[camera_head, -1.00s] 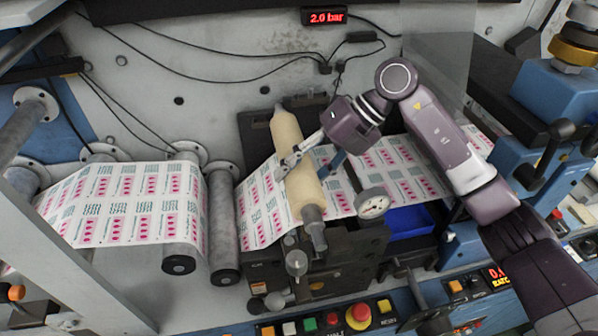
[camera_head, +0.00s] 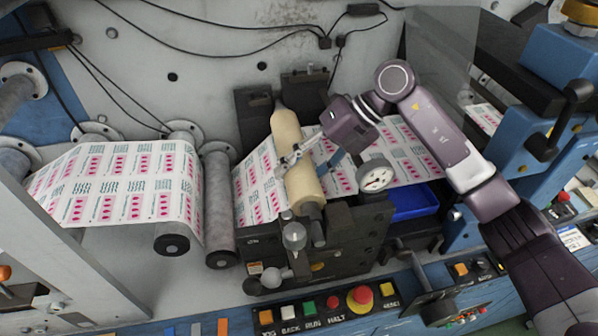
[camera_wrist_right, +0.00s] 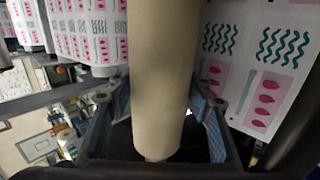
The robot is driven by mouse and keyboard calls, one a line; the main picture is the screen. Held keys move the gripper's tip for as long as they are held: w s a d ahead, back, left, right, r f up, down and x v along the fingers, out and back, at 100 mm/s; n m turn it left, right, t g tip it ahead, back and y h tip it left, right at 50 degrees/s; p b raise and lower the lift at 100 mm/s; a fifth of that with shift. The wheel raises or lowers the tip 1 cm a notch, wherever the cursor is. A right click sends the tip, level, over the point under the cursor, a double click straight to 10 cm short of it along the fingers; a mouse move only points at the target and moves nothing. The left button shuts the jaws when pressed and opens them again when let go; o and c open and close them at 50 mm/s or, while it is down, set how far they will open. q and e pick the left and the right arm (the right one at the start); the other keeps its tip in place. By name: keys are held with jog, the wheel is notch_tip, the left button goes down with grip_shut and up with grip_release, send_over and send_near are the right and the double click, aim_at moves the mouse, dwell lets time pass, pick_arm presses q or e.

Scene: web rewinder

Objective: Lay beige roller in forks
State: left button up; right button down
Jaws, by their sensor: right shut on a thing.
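The beige roller (camera_head: 290,135) lies lengthwise from the back wall side toward the front, across the printed web. My right gripper (camera_head: 297,162) is shut on it near its middle. In the right wrist view the roller (camera_wrist_right: 162,75) runs between the two fingers (camera_wrist_right: 160,125). The roller's far end is at the dark back fork bracket (camera_head: 253,122); its near end is at the dark front fork block (camera_head: 352,222). I cannot tell whether either end rests in its fork or hovers just above it. My left gripper is not in view.
A round dial gauge (camera_head: 376,176) stands right of the roller, close to my right gripper. Grey rollers, one bare (camera_head: 219,200), stand to the left. A blue bin (camera_head: 412,203) is at the right. A button panel (camera_head: 330,308) with a red mushroom button (camera_head: 361,297) lies in front.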

aim_at(310, 164)
jog(key=shift+s+f, duration=0.2)
jog(key=shift+f, duration=0.25)
jog(key=c, duration=1.2)
grip_release()
jog(key=o, duration=0.3)
jog(key=shift+w+a, duration=0.15)
jog(key=shift+a, duration=0.05)
jog(key=shift+d, duration=0.1)
jog(key=v, duration=0.6)
jog(key=shift+d+r, duration=0.2)
jog(key=shift+r, duration=0.15)
jog(key=shift+d+r, duration=0.15)
jog(key=shift+r, duration=0.45)
jog(key=shift+w, duration=0.1)
